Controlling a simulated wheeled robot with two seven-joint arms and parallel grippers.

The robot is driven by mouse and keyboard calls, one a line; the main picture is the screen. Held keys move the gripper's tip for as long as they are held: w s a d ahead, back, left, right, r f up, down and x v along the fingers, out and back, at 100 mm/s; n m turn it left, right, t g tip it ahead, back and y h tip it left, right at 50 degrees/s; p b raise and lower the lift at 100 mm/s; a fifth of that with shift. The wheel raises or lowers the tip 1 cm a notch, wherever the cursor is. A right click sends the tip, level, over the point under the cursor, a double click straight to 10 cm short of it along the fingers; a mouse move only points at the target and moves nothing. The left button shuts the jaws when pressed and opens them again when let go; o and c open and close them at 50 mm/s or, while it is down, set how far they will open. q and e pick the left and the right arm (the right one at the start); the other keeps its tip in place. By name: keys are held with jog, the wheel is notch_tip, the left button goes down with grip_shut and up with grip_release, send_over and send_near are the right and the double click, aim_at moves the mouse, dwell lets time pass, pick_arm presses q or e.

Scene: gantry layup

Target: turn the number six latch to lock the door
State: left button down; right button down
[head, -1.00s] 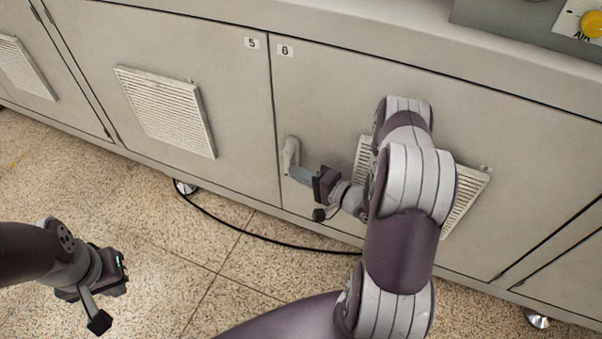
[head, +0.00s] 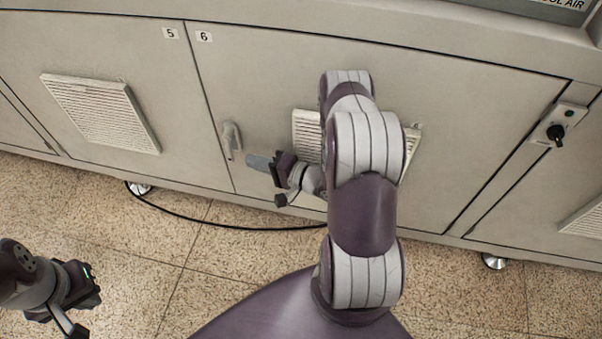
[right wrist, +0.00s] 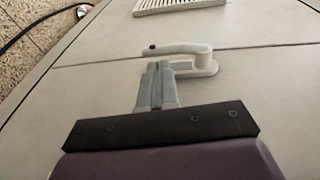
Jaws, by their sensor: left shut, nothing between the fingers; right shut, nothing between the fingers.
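The number six latch (head: 231,140) is a pale grey lever on the left edge of the door marked 6 (head: 275,80). Its handle hangs down, roughly parallel to the door seam. My right gripper (head: 252,161) is shut and empty, just right of the handle's lower end, with a small gap in the head view. In the right wrist view the shut fingers (right wrist: 156,75) point at the latch (right wrist: 190,55); whether they touch it is unclear there. My left gripper (head: 76,331) is shut and empty over the floor at the lower left, far from the latch.
Door 5 (head: 140,55) with its vent (head: 100,113) lies left of the seam. Door 6's vent (head: 307,135) is partly behind my right arm. A black cable (head: 250,228) lies on the floor below. A black switch (head: 556,133) sits at the right.

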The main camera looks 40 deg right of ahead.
jog(key=f+p+v, duration=0.1)
jog(key=p+v, duration=0.1)
jog(key=v, duration=0.8)
